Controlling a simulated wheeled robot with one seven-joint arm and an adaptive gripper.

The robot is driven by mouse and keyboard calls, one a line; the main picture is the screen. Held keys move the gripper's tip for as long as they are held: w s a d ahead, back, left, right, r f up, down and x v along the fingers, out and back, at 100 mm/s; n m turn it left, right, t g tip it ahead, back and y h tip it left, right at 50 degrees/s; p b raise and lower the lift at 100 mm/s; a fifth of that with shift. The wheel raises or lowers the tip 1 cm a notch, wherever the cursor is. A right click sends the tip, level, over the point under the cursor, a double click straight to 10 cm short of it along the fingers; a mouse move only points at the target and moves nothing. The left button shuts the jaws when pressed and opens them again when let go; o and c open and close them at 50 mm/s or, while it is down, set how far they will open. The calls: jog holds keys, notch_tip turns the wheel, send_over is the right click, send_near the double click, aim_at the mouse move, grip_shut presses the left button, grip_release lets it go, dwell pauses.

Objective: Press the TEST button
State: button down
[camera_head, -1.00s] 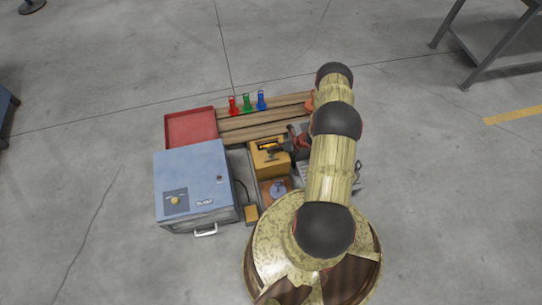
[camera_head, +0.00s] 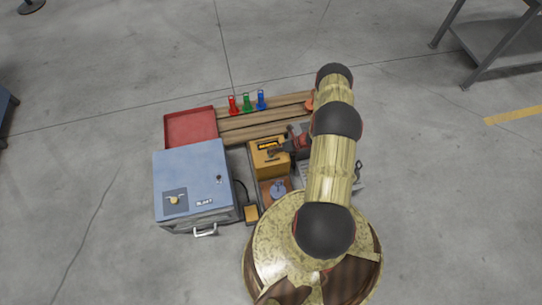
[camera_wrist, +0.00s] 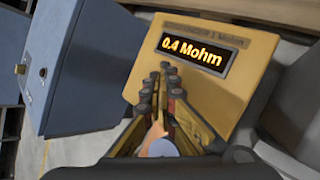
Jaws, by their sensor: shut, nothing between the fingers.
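A yellow tester box (camera_head: 270,168) stands right of the blue cabinet in the head view. In the wrist view the same box (camera_wrist: 240,52) fills the upper middle, and its dark display (camera_wrist: 193,56) reads "0.4 Mohm" in orange. My gripper (camera_wrist: 168,72) is shut and empty. Its fingertips are over the box face just below the display; I cannot tell if they touch it. No TEST button or label can be made out; the fingers cover part of the face.
A blue cabinet (camera_head: 190,172) with a yellow knob and handle stands close on the left. A red tray (camera_head: 190,128) lies behind it. Red, green and blue pegs (camera_head: 247,103) stand on the wooden planks (camera_head: 240,136). A blue round part (camera_head: 278,189) is in front of the tester.

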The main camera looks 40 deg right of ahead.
jog(key=shift+f, duration=0.35)
dwell(0.8)
jog(key=shift+r, duration=0.15)
jog(key=shift+r+p, duration=0.45)
jog(key=shift+r, duration=0.2)
jog(key=shift+r, duration=0.1)
jog(key=shift+r+p, duration=1.55)
jog(key=shift+r, duration=0.9)
